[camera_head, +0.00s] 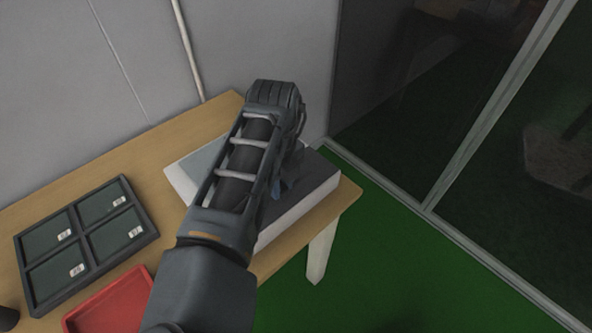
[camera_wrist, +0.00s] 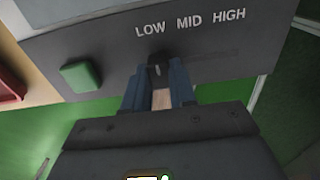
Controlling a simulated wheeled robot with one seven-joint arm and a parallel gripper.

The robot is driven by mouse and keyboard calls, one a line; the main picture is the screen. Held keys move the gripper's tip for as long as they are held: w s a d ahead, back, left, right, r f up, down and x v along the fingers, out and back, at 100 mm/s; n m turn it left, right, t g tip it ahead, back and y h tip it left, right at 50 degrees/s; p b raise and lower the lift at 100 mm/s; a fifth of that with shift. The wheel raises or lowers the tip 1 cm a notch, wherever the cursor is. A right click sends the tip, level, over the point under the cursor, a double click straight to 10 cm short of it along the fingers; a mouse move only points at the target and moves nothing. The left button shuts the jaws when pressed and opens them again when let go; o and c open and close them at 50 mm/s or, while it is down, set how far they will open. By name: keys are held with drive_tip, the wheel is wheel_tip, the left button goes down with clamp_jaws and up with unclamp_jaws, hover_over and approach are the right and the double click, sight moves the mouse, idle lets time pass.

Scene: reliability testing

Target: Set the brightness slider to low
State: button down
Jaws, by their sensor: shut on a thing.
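The brightness slider's dark knob (camera_wrist: 155,67) is in the wrist view, just below the printed word LOW (camera_wrist: 150,29). MID and HIGH are printed to its right, and a faint slot (camera_wrist: 215,54) runs from the knob toward HIGH. My gripper (camera_wrist: 158,82) has its two blue fingers shut on the knob, one on each side. The control box (camera_head: 302,201) stands at the right end of the table in the head view. My arm covers much of the box there and hides the slider.
A green button (camera_wrist: 80,75) is left of the slider on the same panel. A dark four-section tray (camera_head: 74,228) and a red tray (camera_head: 112,305) are on the wooden table (camera_head: 185,136). A wall and glass panels stand behind; green floor lies right.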

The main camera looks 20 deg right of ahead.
drive_tip(key=shift+a, duration=0.35)
drive_tip(key=c, duration=0.9)
unclamp_jaws()
drive_tip(key=shift+s, duration=0.1)
drive_tip(key=shift+r, duration=0.1)
wheel_tip(320, 180, up, 8)
drive_tip(key=p, duration=0.5)
drive_tip(key=shift+f, duration=0.2)
